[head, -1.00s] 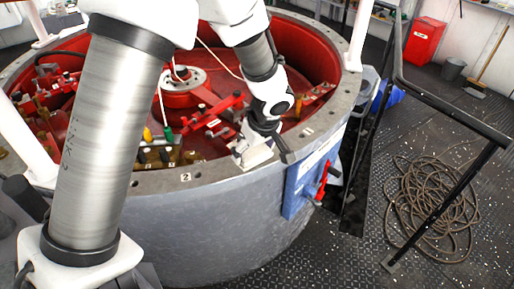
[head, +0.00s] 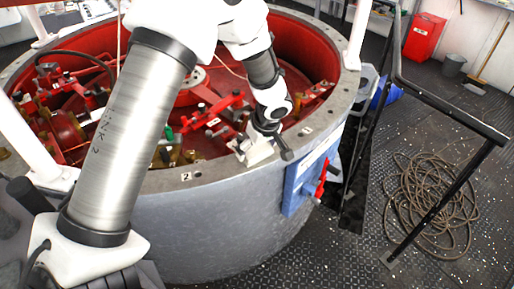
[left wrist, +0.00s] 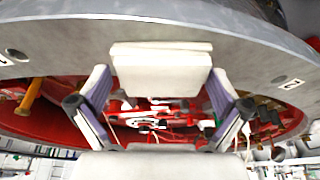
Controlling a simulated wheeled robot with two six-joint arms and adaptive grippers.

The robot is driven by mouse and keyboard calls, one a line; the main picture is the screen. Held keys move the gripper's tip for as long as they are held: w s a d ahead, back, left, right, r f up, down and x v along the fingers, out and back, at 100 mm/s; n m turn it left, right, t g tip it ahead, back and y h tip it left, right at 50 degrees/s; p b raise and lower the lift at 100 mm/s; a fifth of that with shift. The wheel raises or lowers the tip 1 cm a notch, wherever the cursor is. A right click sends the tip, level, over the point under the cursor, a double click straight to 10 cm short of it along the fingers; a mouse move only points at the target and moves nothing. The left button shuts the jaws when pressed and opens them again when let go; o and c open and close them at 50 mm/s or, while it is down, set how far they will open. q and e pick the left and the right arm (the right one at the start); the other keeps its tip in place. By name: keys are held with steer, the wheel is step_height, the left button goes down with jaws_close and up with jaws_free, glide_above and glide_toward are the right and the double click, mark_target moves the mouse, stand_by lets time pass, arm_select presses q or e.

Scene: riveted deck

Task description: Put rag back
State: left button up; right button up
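The rag (head: 257,152) is a small, folded, off-white piece at the inner edge of the drum's grey rim in the head view. In the left wrist view the rag (left wrist: 161,70) lies between my two fingers, across the rim's edge and part of the red interior. My left gripper (head: 268,140) reaches down over the rim; its fingertips sit against the rag's two sides in the left wrist view (left wrist: 161,82). I cannot tell whether the rag's underside touches the rim. My right gripper is not in view.
The big round drum (head: 225,225) has a red interior with levers and fittings (head: 225,105). A blue box with a red handle (head: 308,180) is on its outer side. A black railing (head: 440,110), coiled rope (head: 432,205) and red bin (head: 424,38) stand right. Bare deck lies between.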

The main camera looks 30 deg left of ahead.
arm_select(q)
steer(key=shift+d+r+p, duration=0.1)
steer(key=shift+r+p, duration=0.2)
steer(key=shift+r, duration=0.2)
steer(key=v, duration=1.1)
steer(key=s+d+f+m+h, duration=0.15)
steer(key=s+f, duration=0.25)
steer(key=f, duration=0.4)
steer(key=s+d+f+m+g+h, duration=0.1)
steer(key=s+d+f+m, duration=0.2)
steer(key=f, duration=0.5)
steer(key=s+d+f+m+h, duration=0.1)
steer(key=s+f+m, duration=0.2)
steer(key=s+f, duration=0.3)
steer(key=s+a+f+m, duration=0.1)
steer(key=s+f+m, duration=0.4)
steer(key=s+f, duration=0.5)
steer(key=s, duration=0.4)
steer(key=shift+f+m, duration=0.1)
steer(key=shift+m, duration=0.15)
steer(key=shift+c, duration=0.4)
